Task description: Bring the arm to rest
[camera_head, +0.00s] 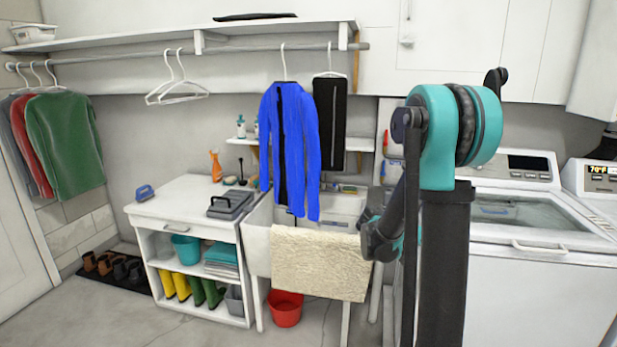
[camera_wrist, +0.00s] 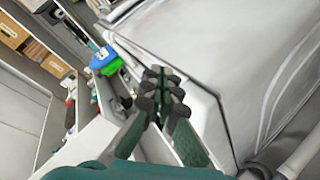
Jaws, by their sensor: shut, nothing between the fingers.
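My gripper (camera_wrist: 163,80) shows in the wrist view with its dark-tipped fingers close together and nothing held between them. It is beside the white side and rounded edge of a machine (camera_wrist: 185,55). In the head view my arm stands upright at the right of centre, bent at its teal joint, in front of the washing machine (camera_head: 537,270). A dark and teal part of my arm shows low beside the sink, but I cannot make out the fingers there.
A cream towel (camera_head: 320,262) hangs over the front of the sink (camera_head: 257,240). A blue jacket (camera_head: 290,140) hangs above it. A red bucket (camera_head: 285,308) stands below. A white shelf unit (camera_head: 190,262) is at the left. Open floor lies in front.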

